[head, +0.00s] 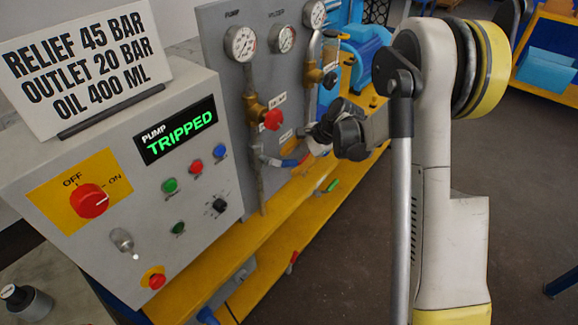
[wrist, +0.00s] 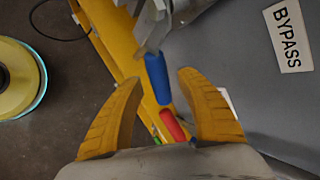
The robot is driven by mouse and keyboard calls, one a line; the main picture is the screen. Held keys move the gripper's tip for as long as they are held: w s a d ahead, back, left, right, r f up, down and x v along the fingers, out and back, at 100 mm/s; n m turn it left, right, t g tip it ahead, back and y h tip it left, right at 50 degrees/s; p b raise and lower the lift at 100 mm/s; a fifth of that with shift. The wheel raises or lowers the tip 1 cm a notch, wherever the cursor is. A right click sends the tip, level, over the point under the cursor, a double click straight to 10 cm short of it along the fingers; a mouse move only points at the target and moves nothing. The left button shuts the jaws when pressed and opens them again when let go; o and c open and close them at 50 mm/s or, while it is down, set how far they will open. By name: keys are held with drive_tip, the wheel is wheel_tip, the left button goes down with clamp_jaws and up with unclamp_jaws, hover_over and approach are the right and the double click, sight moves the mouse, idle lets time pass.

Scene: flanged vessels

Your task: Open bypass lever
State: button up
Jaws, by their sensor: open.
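In the wrist view a lever with a blue grip (wrist: 157,80) hangs from a metal valve body at the top. A white BYPASS label (wrist: 287,35) is on the grey panel to its right. My gripper (wrist: 159,84) is open, its yellow fingers on either side of the blue grip, with gaps visible. A red grip (wrist: 172,126) shows lower down between the fingers; its lower end is near my palm. In the head view my gripper (head: 318,139) is at the lower part of the gauge panel, and the blue grip (head: 292,162) shows just left of it.
The pump box (head: 140,165) with a display reading TRIPPED stands at left. The grey panel (head: 222,90) carries gauges, pipes and a red knob (head: 273,119) close to my gripper. A yellow frame beam (head: 290,215) runs below. Open floor lies right.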

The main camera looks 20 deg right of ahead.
drive_tip(key=shift+w+a+f, duration=0.15)
drive_tip(key=shift+a+f, duration=0.1)
drive_tip(key=shift+f, duration=0.2)
drive_tip(key=shift+c, duration=0.2)
clamp_jaws()
